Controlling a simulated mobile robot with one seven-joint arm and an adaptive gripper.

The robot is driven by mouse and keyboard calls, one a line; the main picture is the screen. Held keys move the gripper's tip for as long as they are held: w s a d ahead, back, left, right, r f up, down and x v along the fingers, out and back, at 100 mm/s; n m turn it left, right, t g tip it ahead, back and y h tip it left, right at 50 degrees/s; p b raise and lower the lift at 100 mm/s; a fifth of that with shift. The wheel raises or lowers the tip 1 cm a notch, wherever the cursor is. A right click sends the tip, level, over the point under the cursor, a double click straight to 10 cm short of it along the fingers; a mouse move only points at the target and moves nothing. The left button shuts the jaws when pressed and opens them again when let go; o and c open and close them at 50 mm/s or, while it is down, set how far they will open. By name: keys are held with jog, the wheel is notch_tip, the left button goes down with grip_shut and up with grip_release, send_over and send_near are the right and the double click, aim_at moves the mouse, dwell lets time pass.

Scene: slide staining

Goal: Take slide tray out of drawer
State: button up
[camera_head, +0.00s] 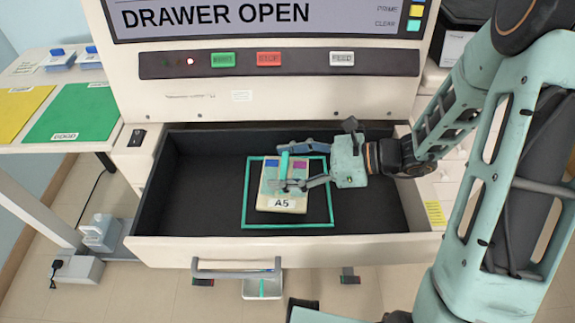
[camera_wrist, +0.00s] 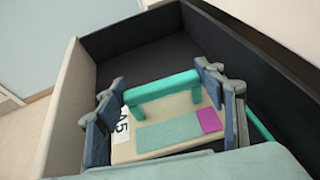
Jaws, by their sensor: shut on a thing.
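The slide tray (camera_head: 283,204) is a cream block labelled A5, with a teal handle bar, in the open drawer (camera_head: 195,214). It shows over the square marked by a teal outline (camera_head: 289,226). Blue and magenta patches show on its top. My gripper (camera_head: 284,167) reaches in from the right, its fingers at the tray's handle. In the wrist view the tray (camera_wrist: 180,112) has a finger at each end of its handle (camera_wrist: 162,88), and the gripper is shut on it. I cannot tell whether the tray touches the drawer floor.
The drawer's dark walls surround the tray, with bare floor to its left and right. The machine's front, with a screen reading DRAWER OPEN (camera_head: 216,16) and several buttons, rises behind. A side table with a green mat (camera_head: 73,112) and a yellow mat (camera_head: 20,110) stands at left.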

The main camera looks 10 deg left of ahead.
jog(key=s+r+p, duration=0.4)
jog(key=s+r, duration=0.2)
jog(key=s, duration=0.1)
jog(key=shift+a, duration=0.25)
jog(key=s+p, duration=0.2)
jog(key=p, duration=0.4)
jog(key=s+r+p, duration=0.1)
jog(key=s+p, duration=0.1)
jog(key=p, duration=0.4)
jog(key=shift+s+a+r, duration=0.1)
